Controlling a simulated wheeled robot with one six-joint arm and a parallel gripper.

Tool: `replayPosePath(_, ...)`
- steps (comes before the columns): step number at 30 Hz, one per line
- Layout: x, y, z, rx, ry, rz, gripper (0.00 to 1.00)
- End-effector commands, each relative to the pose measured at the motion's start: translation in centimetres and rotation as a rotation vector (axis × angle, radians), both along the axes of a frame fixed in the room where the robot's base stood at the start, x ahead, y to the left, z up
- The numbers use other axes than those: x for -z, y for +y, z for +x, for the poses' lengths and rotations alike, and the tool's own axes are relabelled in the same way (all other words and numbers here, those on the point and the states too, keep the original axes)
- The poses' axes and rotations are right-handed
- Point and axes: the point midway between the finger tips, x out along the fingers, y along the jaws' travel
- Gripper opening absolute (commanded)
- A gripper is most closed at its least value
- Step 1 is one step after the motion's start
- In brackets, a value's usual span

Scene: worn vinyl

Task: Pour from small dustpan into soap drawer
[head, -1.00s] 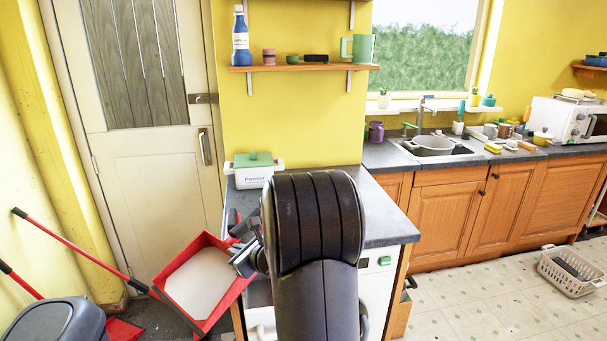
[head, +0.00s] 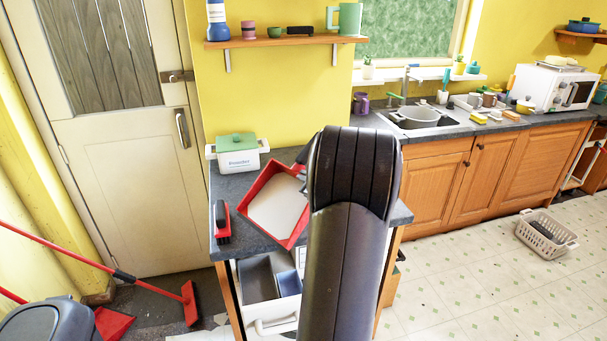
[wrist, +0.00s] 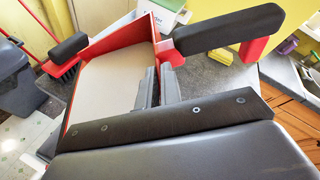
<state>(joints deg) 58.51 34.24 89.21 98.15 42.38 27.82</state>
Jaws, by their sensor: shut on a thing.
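The small dustpan (head: 279,207) is red, with a smooth pale fill covering its floor. In the head view it is over the dark counter top, behind and above the soap drawer. In the wrist view the dustpan (wrist: 112,85) is at left of centre. My gripper (wrist: 158,88) is shut on it at the side nearest its black-gripped handle (wrist: 230,28); the exact contact is partly hidden. The soap drawer (head: 277,325) is pulled out below the counter, with a grey compartment and a bluish one. My arm hides much of the dustpan's right side in the head view.
A white tub with a green lid (head: 237,154) stands at the counter's back. A red and black hand brush (head: 222,223) lies at its left edge. A broom (head: 191,303) and grey bin (head: 45,322) are at lower left. Floor to the right is mostly clear.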

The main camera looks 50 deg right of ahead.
Motion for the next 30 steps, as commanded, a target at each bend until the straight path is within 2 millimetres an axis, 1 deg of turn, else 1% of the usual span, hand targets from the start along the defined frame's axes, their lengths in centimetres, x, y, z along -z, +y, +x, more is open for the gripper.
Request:
replayPosePath(1, 0.6, 0.0, 0.0, 0.000, 0.000, 0.001, 0.00)
replayPosePath(11, 3.9, 0.0, 0.0, 0.000, 0.000, 0.001, 0.00)
replayPosePath(28, 0.4, 4.8, 0.2, -0.002, 0.003, -0.303, 0.00)
replayPosePath(30, 0.1, 4.6, 0.2, -0.001, 0.007, -0.294, 0.00)
